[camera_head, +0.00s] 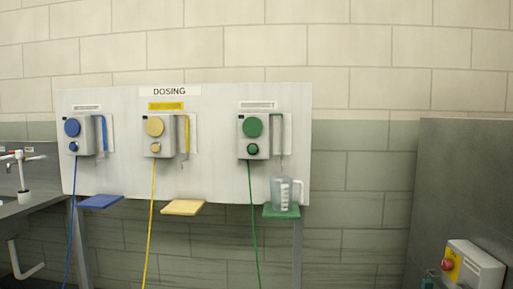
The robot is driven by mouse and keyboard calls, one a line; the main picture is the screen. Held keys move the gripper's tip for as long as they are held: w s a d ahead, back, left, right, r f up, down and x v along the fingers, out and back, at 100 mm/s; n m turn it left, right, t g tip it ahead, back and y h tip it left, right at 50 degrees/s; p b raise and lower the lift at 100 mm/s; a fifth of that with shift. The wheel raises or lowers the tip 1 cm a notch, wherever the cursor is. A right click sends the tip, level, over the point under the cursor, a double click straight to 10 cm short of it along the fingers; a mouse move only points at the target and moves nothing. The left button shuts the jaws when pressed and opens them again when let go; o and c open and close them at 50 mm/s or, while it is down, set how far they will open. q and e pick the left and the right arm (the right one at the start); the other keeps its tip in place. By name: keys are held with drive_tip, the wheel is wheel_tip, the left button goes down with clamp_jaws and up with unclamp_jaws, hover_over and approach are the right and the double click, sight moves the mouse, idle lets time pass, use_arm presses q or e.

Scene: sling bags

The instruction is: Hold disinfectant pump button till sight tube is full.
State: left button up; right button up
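Three grey dosing units hang on a white board (220,180) headed "DOSING": a blue one (83,136), a yellow one (162,138) and a green one (253,136). Each has a large round disc above a small round button: blue (73,147), yellow (155,148), green (253,149). Their labels are too small to read, so I cannot tell which is disinfectant. A blue sight tube (104,133) and a yellow sight tube (187,135) show colour. The tube beside the green unit (281,135) looks mostly grey; its level is unclear. Neither gripper is in view.
A clear measuring jug (285,192) stands on the green shelf (272,212). The blue shelf (100,202) and yellow shelf (183,208) are empty. A sink counter (22,207) is at left. A yellow-and-grey box with a red button (475,266) sits at lower right before a dark panel (465,190).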

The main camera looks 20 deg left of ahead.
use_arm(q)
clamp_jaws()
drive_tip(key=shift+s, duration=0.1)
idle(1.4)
